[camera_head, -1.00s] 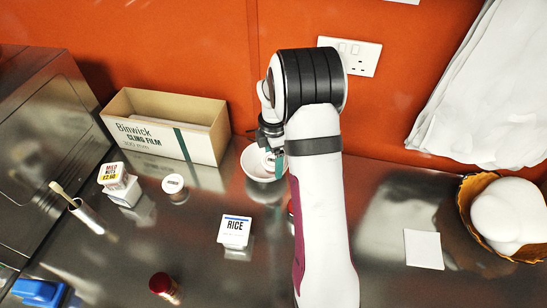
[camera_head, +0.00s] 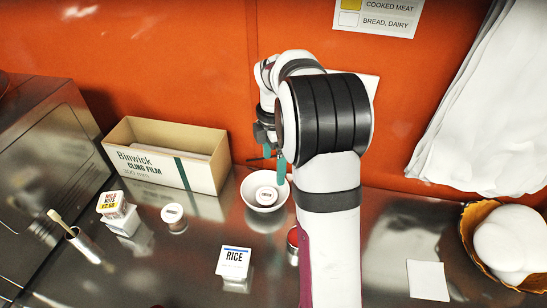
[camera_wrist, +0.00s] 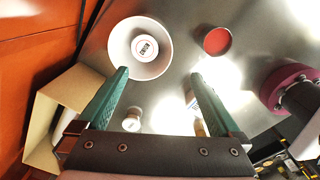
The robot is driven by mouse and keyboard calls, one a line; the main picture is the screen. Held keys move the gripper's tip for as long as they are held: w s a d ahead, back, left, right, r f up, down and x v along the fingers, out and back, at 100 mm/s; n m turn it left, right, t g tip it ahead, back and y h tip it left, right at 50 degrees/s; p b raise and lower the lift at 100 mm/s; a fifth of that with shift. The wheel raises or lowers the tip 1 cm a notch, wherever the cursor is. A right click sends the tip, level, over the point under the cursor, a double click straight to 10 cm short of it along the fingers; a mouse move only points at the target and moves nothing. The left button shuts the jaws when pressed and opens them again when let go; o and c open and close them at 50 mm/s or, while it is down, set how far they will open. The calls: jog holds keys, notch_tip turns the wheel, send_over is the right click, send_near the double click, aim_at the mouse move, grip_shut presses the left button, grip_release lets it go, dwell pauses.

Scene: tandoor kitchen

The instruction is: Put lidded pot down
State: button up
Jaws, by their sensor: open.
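A small white lidded pot (camera_head: 266,196) with a dark-printed label on its lid sits inside a white bowl (camera_head: 252,212) on the steel counter. The wrist view also shows the pot (camera_wrist: 145,47) in the bowl (camera_wrist: 118,45), lid facing up. My gripper (camera_head: 274,163) is above the bowl, its teal fingers pointing down. In the wrist view my gripper (camera_wrist: 159,75) is open, with its fingers spread and nothing between them. The pot appears clear of both fingers.
A cling film box (camera_head: 150,165) stands behind left. A RICE box (camera_head: 233,262), another lidded pot (camera_head: 172,213) and a nuts box (camera_head: 112,204) stand nearby. A red-topped jar (camera_wrist: 217,41) is beside the bowl. A basket (camera_head: 469,222) and white card (camera_head: 428,281) lie right.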

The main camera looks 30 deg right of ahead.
jog(key=s+a+r+m, duration=0.7)
jog(key=s+a+m, duration=0.15)
jog(key=a, duration=0.25)
jog(key=s+a+f+m+y, duration=0.1)
jog(key=s+a+m, duration=0.4)
jog(key=s, duration=0.4)
jog(key=s+a+f+m, duration=0.2)
jog(key=s+a+m, duration=0.2)
jog(key=s+m, duration=0.4)
jog(key=shift+s+a+f+y, duration=0.2)
jog(key=shift+s+a+y, duration=0.2)
jog(key=shift+s, duration=0.3)
